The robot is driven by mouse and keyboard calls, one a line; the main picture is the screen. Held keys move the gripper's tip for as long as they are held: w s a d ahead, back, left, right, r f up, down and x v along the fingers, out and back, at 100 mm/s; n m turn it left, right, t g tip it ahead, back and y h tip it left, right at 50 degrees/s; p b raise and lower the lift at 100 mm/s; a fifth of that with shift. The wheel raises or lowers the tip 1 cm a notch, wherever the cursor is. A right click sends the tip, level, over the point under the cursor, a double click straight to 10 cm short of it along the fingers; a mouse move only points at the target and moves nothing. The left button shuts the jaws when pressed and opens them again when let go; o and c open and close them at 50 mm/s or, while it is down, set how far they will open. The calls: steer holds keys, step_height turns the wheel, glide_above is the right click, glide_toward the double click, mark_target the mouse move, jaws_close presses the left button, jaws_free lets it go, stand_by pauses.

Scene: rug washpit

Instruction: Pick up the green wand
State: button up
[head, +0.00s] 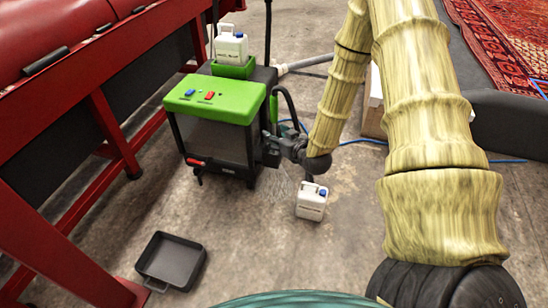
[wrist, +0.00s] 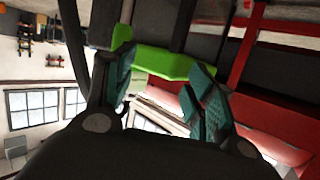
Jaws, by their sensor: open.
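A narrow upright green piece (head: 273,108) shows at the right side of the green-topped machine (head: 212,98). It may be the green wand, but I cannot tell for sure. My gripper (head: 270,149) is just below it, close against the machine's right side. In the wrist view my gripper (wrist: 163,82) is open, with teal pads on both fingers and no object clearly held between them. A bright green part (wrist: 165,62) shows beyond and between the fingertips. I cannot tell whether it is the wand or the machine's green cover.
A white jug (head: 231,47) stands in a green holder on the machine. Another white jug (head: 311,201) stands on the floor below my gripper. A black tray (head: 171,262) lies at lower left, near a red frame (head: 115,130). A blue hose (head: 352,142) runs behind my arm.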

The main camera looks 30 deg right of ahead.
mark_target(276, 106)
steer(key=w+d+t+b, duration=0.1)
steer(key=w+d+b, duration=0.1)
steer(key=w+d+r+t+b, duration=0.1)
steer(key=w+d+b, duration=0.2)
steer(key=w+d+t+h+b, duration=0.1)
steer(key=w+d+b, duration=0.1)
steer(key=w+b, duration=0.1)
steer(key=shift+w+d+r+t, duration=0.15)
steer(key=shift+d+r+t, duration=0.15)
steer(key=shift+d, duration=0.1)
steer(key=shift+w+r+b, duration=0.2)
steer(key=shift+w+b, duration=0.55)
steer(key=shift+w, duration=0.65)
steer(key=shift+w+r+b, duration=0.15)
steer(key=shift+w+b, duration=0.6)
steer(key=shift+w, duration=0.6)
steer(key=shift+c, duration=0.5)
steer(key=c, duration=1)
